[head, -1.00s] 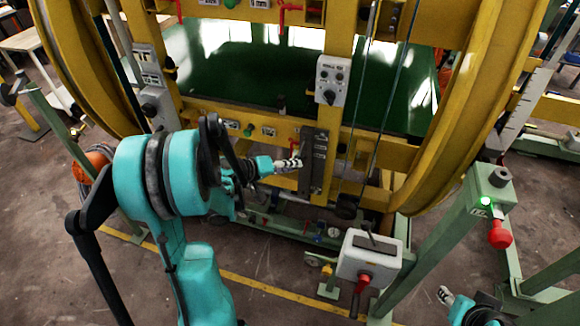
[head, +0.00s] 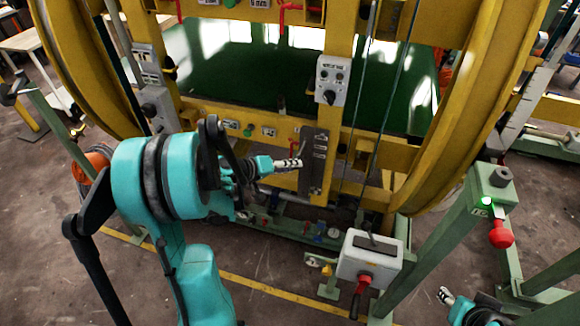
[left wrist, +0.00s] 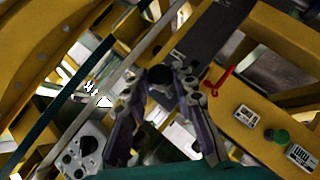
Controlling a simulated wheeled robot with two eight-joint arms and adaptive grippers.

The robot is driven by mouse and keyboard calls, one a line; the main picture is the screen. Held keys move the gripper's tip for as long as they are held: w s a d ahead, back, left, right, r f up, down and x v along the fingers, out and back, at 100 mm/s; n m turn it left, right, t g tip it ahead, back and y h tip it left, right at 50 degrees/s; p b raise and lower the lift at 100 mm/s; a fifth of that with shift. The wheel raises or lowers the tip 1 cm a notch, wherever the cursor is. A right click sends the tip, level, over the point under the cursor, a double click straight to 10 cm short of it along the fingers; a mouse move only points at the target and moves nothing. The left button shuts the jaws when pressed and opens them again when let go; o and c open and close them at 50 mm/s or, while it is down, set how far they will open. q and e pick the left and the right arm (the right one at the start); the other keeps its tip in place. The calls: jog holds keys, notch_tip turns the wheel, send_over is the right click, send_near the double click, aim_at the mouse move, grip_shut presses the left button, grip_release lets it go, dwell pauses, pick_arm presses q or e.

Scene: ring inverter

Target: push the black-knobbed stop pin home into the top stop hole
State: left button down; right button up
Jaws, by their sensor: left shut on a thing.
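My left gripper (head: 297,163) reaches in from the left and is at the left edge of the dark upright stop plate (head: 318,165) on the yellow frame. In the left wrist view, my two fingers (left wrist: 168,76) close around the round black knob (left wrist: 160,76) of the stop pin. The dark plate (left wrist: 208,40) lies just beyond the knob there. The pin's shaft and the top stop hole are hidden, so I cannot tell how deep the pin sits. My right gripper (head: 445,296) is at the lower right, away from the plate; its jaws are too small to read.
A grey control box (head: 332,80) sits on the yellow post above the plate. A red handle (left wrist: 226,78) is close to my fingers. A pale box with a red knob (head: 369,256) stands below right. A green post with a red knob (head: 500,235) stands at right.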

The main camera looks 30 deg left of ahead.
pick_arm(q)
jog(key=w+a, duration=0.2)
jog(key=w, duration=0.6)
jog(key=shift+w+b, duration=0.35)
jog(key=shift+b, duration=0.05)
dwell(2.4)
jog(key=c, duration=1.2)
grip_release()
jog(key=shift+o, duration=0.2)
jog(key=shift+a, duration=0.1)
jog(key=v, duration=1.2)
jog(key=shift+w, duration=0.1)
